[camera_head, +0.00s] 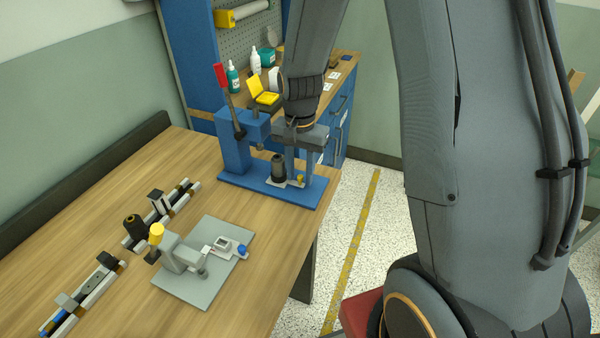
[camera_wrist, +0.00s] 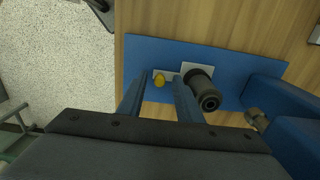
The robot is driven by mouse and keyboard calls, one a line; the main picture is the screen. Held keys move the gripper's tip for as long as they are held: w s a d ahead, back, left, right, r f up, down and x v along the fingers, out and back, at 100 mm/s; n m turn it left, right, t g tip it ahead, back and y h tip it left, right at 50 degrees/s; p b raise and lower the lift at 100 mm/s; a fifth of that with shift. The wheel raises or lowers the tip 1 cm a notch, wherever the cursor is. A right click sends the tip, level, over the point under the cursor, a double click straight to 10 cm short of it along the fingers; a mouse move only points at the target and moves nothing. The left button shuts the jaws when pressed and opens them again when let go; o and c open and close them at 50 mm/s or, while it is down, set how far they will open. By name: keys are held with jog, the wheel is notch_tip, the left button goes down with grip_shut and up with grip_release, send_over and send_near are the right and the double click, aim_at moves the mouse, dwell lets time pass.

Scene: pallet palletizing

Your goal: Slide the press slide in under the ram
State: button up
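A dark cylindrical part (camera_head: 279,168) stands on the slide's inner end and also shows in the wrist view (camera_wrist: 203,88). The ram (camera_head: 261,146) hangs left of this part in the head view, not above it. My gripper (camera_head: 300,172) points down at the knob, with its fingers apart on either side and visible gaps in the wrist view (camera_wrist: 159,88).
The blue press body (camera_head: 233,142) carries a red-handled lever (camera_head: 221,77). A grey fixture plate (camera_head: 205,285) with a yellow-knobbed clamp and several parts on rails occupy the front of the wooden table. A workbench with bottles (camera_head: 255,62) stands behind.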

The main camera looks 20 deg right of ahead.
jog(key=shift+r+b, duration=0.9)
jog(key=shift+r, duration=3)
